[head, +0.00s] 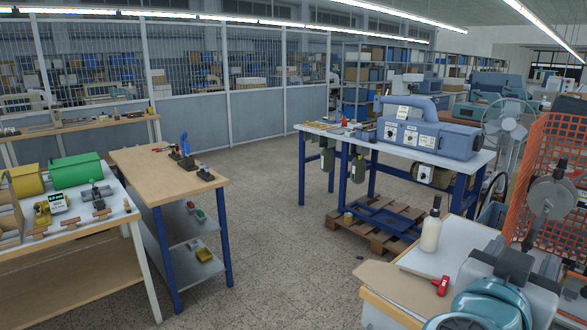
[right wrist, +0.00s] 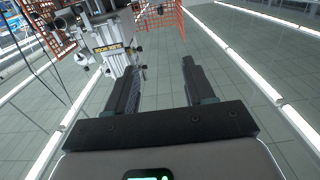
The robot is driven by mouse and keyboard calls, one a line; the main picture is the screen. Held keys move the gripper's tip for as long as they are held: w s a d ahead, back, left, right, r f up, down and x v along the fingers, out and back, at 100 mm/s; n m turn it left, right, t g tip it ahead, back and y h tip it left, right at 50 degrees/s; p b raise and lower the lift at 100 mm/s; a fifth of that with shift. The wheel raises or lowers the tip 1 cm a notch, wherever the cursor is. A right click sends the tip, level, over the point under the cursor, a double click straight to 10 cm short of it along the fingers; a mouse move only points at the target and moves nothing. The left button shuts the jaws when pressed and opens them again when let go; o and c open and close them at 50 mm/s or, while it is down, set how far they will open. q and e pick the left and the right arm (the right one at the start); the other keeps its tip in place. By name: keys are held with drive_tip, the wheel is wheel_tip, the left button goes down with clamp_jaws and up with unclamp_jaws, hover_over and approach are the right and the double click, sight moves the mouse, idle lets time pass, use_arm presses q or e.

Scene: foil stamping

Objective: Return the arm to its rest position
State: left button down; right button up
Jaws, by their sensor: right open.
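My right gripper (right wrist: 160,68) shows in the right wrist view, with its two dark fingers apart and nothing between them. Behind the fingers is a ceiling with long light strips, so the gripper seems to point upward. A grey machine (right wrist: 104,42) with a yellow-and-black label stands past the left finger; I cannot tell whether anything touches it. My left gripper does not show.
In the head view, an orange mesh guard (head: 545,150) and a white bottle (head: 431,230) stand at the right. A blue-grey machine (head: 430,137) sits on a blue-legged table. A wooden-topped bench (head: 150,165) stands left. The speckled floor (head: 270,240) between is open.

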drive_tip(key=w+a+f+n+t+y, duration=0.1)
drive_tip(key=w+a+f+n+y, duration=0.2)
drive_tip(key=f, duration=0.4)
drive_tip(key=w+a+f+n+t+y, duration=0.1)
drive_tip(key=w+a+f+n+y, duration=0.15)
drive_tip(key=w+f, duration=0.4)
drive_tip(key=w+a+f+n+t+y, duration=0.1)
drive_tip(key=w+a+f+n+y, duration=0.2)
drive_tip(key=f, duration=0.6)
drive_tip(key=s+a+f+g+y, duration=0.1)
drive_tip(key=a+f+g+y, duration=0.25)
drive_tip(key=f, duration=0.95)
drive_tip(key=s+a+f+g+y, duration=0.2)
drive_tip(key=s+f+g, duration=0.1)
drive_tip(key=s+f, duration=0.4)
drive_tip(key=s+a+f+g+y, duration=0.2)
drive_tip(key=s+f, duration=0.3)
drive_tip(key=f, duration=0.4)
drive_tip(key=s+a+f+g+y, duration=0.2)
drive_tip(key=s+f+g, duration=0.3)
drive_tip(key=s, duration=0.7)
wheel_tip(320, 180, down, 2)
drive_tip(key=shift+s+a, duration=0.35)
drive_tip(key=shift+a, duration=0.25)
drive_tip(key=shift+g, duration=0.25)
drive_tip(key=shift+c, duration=1)
drive_tip(key=shift+d+m, duration=0.1)
drive_tip(key=shift+m, duration=0.15)
